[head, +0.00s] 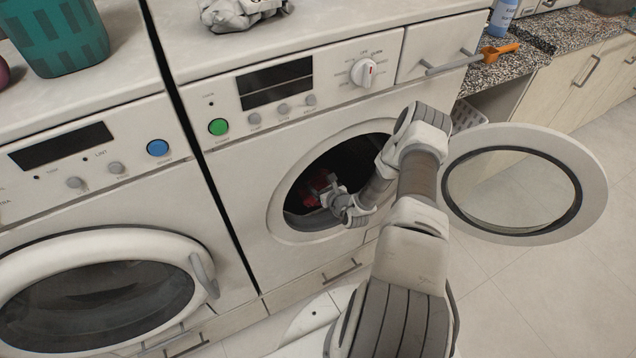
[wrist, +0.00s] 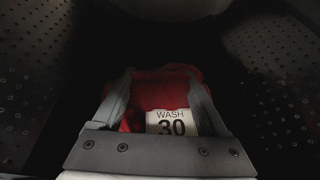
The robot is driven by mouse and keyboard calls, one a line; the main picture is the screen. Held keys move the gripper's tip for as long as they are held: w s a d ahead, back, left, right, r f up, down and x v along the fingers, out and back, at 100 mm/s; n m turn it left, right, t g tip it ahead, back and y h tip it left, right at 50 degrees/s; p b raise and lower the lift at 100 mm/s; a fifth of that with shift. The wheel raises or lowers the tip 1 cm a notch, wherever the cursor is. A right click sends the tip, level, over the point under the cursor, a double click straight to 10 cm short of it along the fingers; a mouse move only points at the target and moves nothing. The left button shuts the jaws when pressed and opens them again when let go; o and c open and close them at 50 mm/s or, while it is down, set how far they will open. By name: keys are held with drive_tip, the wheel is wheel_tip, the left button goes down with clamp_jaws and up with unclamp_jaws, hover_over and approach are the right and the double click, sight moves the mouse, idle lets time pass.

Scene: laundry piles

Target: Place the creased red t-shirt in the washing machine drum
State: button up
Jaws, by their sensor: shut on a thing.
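The red t-shirt (wrist: 165,88) is bunched between the two fingers of my gripper (wrist: 160,112) in the wrist view. In the head view, my gripper (head: 330,194) is inside the open mouth of the right-hand washing machine (head: 250,165), and a bit of the red t-shirt (head: 316,187) shows there. The perforated drum wall (wrist: 283,85) surrounds the gripper in the wrist view. The gripper is shut on the shirt. The shirt's underside is hidden.
The round door (head: 592,185) stands wide open at the right. A second machine (head: 90,215) with its door closed is at the left. A teal basket (head: 62,40) and a crumpled grey cloth (head: 240,12) rest on top. An orange scoop (head: 498,53) lies on the counter.

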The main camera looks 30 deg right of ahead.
drive_tip(key=shift+f, duration=0.2)
drive_tip(key=o, duration=1.4)
drive_tip(key=shift+r, duration=0.1)
drive_tip(key=shift+r, duration=0.1)
drive_tip(key=shift+s+r, duration=0.15)
drive_tip(key=shift+r, duration=0.05)
drive_tip(key=p+v, duration=0.2)
drive_tip(key=v, duration=0.9)
drive_tip(key=shift+s, duration=0.35)
drive_tip(key=shift+s, duration=0.15)
